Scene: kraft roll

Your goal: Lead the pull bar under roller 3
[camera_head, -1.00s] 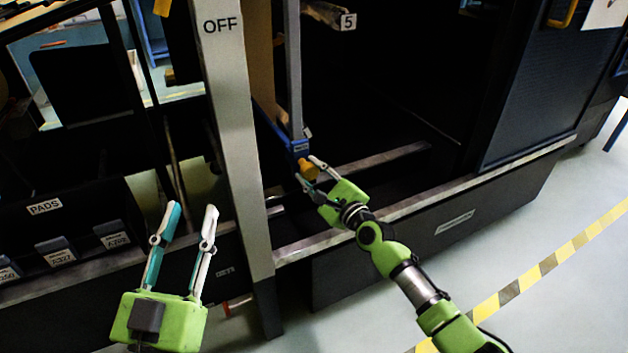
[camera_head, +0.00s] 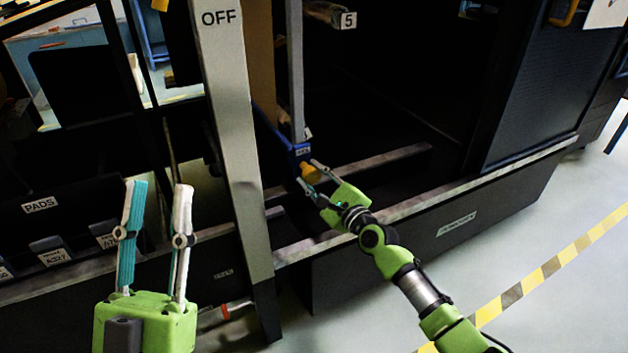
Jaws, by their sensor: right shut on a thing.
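The blue pull bar (camera_head: 297,149) shows end-on inside the dark machine, with a yellow knob (camera_head: 309,173) at its near end. A brown paper web (camera_head: 262,60) rises above the bar, partly hidden by the grey OFF post. My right gripper (camera_head: 317,180) is shut on the yellow knob, reaching in from the lower right. My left gripper (camera_head: 158,187) is open and empty, its fingers pointing up, left of the OFF post. A roller end (camera_head: 325,12) with a tag 5 shows at the top. I cannot make out a roller marked 3.
The grey OFF post (camera_head: 232,130) stands between my two grippers. A thin grey upright (camera_head: 295,70) stands just above the bar. A low metal-edged sill (camera_head: 400,208) runs along the machine's front. A PADS bin (camera_head: 40,205) is at the left. Floor is clear at right.

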